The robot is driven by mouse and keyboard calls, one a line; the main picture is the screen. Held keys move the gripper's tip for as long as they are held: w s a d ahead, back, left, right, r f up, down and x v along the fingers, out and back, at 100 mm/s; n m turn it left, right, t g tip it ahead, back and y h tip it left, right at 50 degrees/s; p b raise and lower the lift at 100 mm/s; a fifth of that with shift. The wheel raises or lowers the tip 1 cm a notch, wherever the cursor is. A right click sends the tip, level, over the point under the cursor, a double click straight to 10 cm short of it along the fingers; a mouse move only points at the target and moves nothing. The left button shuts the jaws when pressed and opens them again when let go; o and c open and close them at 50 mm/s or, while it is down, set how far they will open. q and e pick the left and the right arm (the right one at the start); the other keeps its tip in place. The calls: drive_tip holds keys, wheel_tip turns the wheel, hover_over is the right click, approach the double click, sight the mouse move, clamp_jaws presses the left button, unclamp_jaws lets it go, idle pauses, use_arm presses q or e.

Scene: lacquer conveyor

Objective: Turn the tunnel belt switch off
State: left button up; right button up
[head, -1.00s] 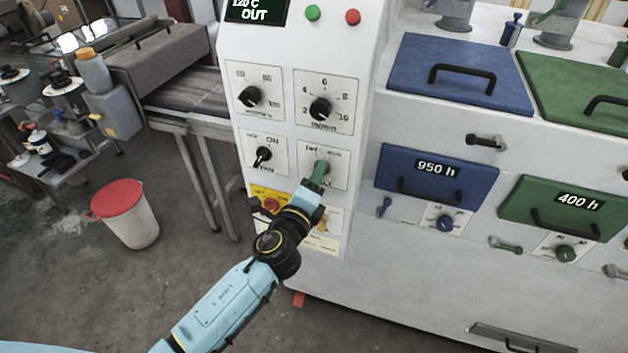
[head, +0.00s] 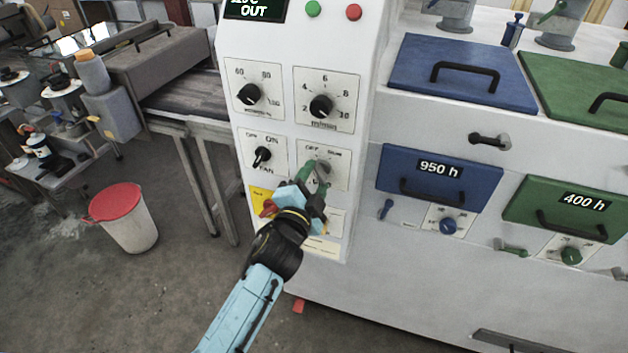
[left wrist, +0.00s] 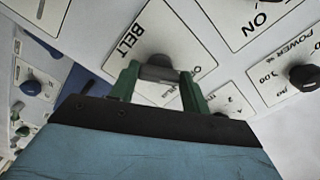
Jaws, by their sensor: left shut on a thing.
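The belt switch is a grey knob (left wrist: 157,68) on a white plate lettered BELT (left wrist: 127,45) in the left wrist view. In the head view its plate (head: 342,158) is in the right column of the machine's white control panel, below the m/min dial. My left gripper (head: 316,174) has its green fingers on either side of the knob. The left wrist view shows the left gripper (left wrist: 160,74) shut on it. The fingers hide part of the knob and lettering, so I cannot tell which mark it points at. My right gripper is not in view.
The fan knob (head: 262,156) sits just left of the belt plate. Two dials (head: 249,95) (head: 321,106) are above. A red button on a yellow plate (head: 262,199) lies close beside my wrist. Blue and green drawers (head: 437,176) stand to the right. A red-lidded bin (head: 125,216) is on the floor.

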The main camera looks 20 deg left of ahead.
use_arm(q)
drive_tip(key=shift+o, duration=0.2)
drive_tip(key=shift+n, duration=1)
idle(0.3)
drive_tip(key=o, duration=1)
drive_tip(key=shift+c, duration=0.2)
drive_tip(key=s+b, duration=0.1)
drive_tip(key=s, duration=1.2)
drive_tip(key=shift+s+a+b, duration=0.2)
drive_tip(key=shift+b, duration=0.1)
